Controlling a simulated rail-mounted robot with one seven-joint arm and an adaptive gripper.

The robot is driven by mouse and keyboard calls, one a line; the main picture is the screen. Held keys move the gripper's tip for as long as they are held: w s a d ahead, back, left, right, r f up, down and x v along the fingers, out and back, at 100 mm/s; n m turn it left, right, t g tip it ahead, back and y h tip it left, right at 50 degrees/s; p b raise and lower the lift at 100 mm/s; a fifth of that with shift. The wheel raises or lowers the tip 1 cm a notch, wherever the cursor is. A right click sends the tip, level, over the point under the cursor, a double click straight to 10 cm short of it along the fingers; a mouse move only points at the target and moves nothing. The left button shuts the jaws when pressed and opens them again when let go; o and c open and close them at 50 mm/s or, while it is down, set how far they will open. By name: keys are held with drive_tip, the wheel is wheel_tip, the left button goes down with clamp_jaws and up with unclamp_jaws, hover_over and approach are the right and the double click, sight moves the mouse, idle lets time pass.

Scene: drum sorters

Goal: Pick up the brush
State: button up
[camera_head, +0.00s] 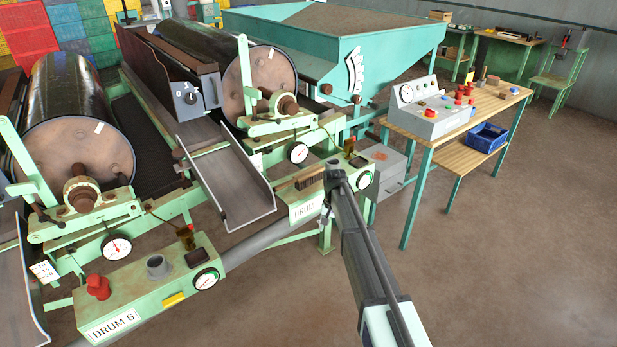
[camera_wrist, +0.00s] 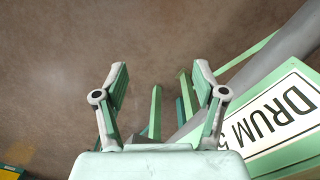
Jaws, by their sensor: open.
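The brush is not visible in the wrist view. My gripper (camera_wrist: 160,76) is open and empty in the wrist view, its two fingers spread above the floor beside the box, whose DRUM label (camera_wrist: 290,110) shows at the right. In the head view my gripper is mostly hidden by the arm, close to the box front.
A sloping metal chute (camera_head: 232,180) is to the left. A wooden table (camera_head: 485,105) with a grey control panel (camera_head: 432,108) stands at right. The floor (camera_head: 500,260) at right is clear.

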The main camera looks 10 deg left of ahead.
drive_tip(key=w+a+r+m, duration=0.2)
drive_tip(key=w+a+r, duration=0.3)
drive_tip(key=r, duration=0.5)
drive_tip(key=w+a+r+m+p, duration=0.1)
drive_tip(key=w+a+r+m, duration=0.1)
drive_tip(key=w+r, duration=0.6)
drive_tip(key=w+a+r+m, duration=0.2)
drive_tip(key=w+a+r, duration=0.2)
drive_tip(key=r, duration=0.7)
drive_tip(key=p, duration=0.3)
approach(308, 172)
wheel_tip(308, 172, down, 5)
drive_tip(key=shift+f, duration=0.1)
drive_tip(key=shift+f+p, duration=1)
drive_tip(key=shift+f, duration=1.5)
clamp_jaws()
